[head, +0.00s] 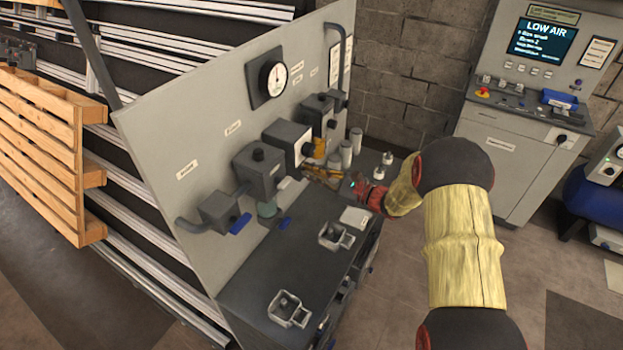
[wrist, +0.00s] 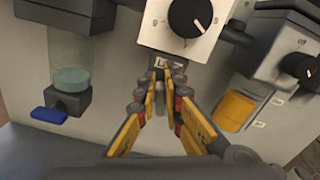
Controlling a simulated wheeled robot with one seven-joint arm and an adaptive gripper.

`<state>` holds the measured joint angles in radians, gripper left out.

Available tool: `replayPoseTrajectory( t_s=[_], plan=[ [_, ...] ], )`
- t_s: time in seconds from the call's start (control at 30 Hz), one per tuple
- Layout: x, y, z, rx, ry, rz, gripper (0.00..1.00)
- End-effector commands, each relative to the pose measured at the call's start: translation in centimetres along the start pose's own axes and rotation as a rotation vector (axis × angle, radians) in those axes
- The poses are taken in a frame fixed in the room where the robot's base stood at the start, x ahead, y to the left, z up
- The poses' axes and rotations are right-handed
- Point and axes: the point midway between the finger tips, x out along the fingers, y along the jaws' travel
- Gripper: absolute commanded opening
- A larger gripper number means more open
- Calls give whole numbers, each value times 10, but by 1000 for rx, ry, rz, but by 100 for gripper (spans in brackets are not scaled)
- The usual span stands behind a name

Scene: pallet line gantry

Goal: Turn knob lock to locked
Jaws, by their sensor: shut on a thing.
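A grey regulator block with a white face plate (wrist: 165,35) and a black round knob (wrist: 190,17) is at the top of the wrist view; its white face shows in the head view (head: 300,152). My gripper (wrist: 168,68), with yellow and black fingers, points at the plate's lower edge, just below the knob. Its fingertips are closed together on a small grey part, the knob lock, mostly hidden between them. A label beginning with "L" is partly covered by the fingertips. The lock's setting cannot be read. In the head view my gripper (head: 318,177) reaches in from the right.
A clear bowl with a blue lever (wrist: 48,115) is at left; another valve with a black knob (wrist: 297,65) and a yellow-filled bowl (wrist: 237,110) is at right. The grey panel (head: 180,140) stands behind a dark bench (head: 250,285). A console (head: 510,150) reads "LOW AIR".

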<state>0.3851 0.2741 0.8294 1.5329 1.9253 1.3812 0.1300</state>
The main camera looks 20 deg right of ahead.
Motion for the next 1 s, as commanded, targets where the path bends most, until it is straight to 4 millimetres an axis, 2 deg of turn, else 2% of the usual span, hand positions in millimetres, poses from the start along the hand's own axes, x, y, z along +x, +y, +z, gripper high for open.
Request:
replayPoseTrajectory(
  t_s=[0.03,1.0],
  plan=[
    [0,2,-5,-46,-1,-1,0],
    [0,18,-15,-931,0,0,0]
  ],
)
